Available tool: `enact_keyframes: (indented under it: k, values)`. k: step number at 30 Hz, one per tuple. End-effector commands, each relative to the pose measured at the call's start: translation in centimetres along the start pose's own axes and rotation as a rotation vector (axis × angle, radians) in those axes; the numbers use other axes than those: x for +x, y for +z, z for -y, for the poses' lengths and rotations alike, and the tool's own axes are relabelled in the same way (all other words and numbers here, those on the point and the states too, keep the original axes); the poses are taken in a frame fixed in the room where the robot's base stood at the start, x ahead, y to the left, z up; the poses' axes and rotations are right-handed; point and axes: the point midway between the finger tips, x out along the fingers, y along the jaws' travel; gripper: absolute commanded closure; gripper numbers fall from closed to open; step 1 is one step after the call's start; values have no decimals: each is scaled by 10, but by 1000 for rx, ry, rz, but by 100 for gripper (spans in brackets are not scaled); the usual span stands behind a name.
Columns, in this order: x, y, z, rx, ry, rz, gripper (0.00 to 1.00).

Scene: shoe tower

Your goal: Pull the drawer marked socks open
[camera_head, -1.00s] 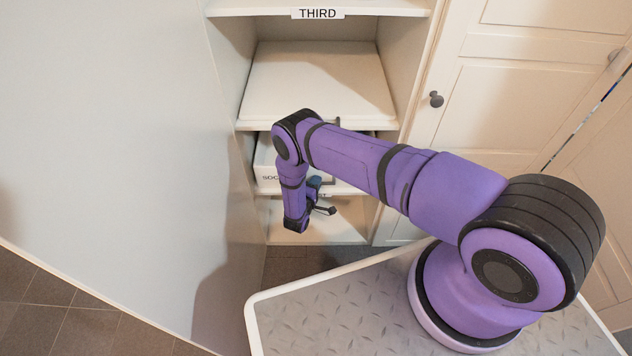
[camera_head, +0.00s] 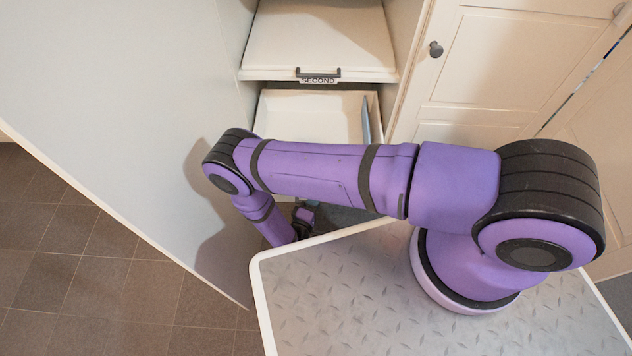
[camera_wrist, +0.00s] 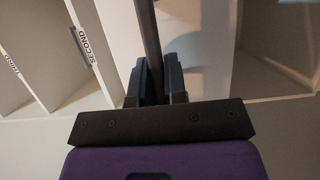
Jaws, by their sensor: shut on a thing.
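The white drawer (camera_head: 305,115) stands out from the cabinet below the shelf marked SECOND, and I see into its pale inside. Its front and the socks marking are hidden behind my arm in the head view. In the wrist view, my gripper (camera_wrist: 155,85) is shut on a dark bar handle (camera_wrist: 149,35), with one blue-grey finger on each side of it. In the head view my gripper is low, by the front edge of my base, and mostly hidden by my arm.
The SECOND label (camera_head: 318,81) is on the shelf edge above the drawer. A large pale panel (camera_head: 110,110) stands close on the left of my arm. A closed cabinet door with a round knob (camera_head: 435,48) is on the right. Tiled floor (camera_head: 130,270) shows at lower left.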

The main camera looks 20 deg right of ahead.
Motion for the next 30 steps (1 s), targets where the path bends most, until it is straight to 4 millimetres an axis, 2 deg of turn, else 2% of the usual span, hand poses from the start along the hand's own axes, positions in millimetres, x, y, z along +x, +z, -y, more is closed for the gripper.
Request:
enact_keyframes:
  k: [3,9,22,23,25,26,30]
  values:
    - [-19,6,0,0,-1,-4,100]
    - [-35,13,0,2,-1,-2,100]
    - [-38,14,0,3,-2,-1,100]
    - [-38,14,0,3,-2,-1,80]
    - [-38,14,0,2,-1,-1,64]
    - [-38,14,0,2,-1,-1,62]
    - [-38,15,0,1,-1,0,62]
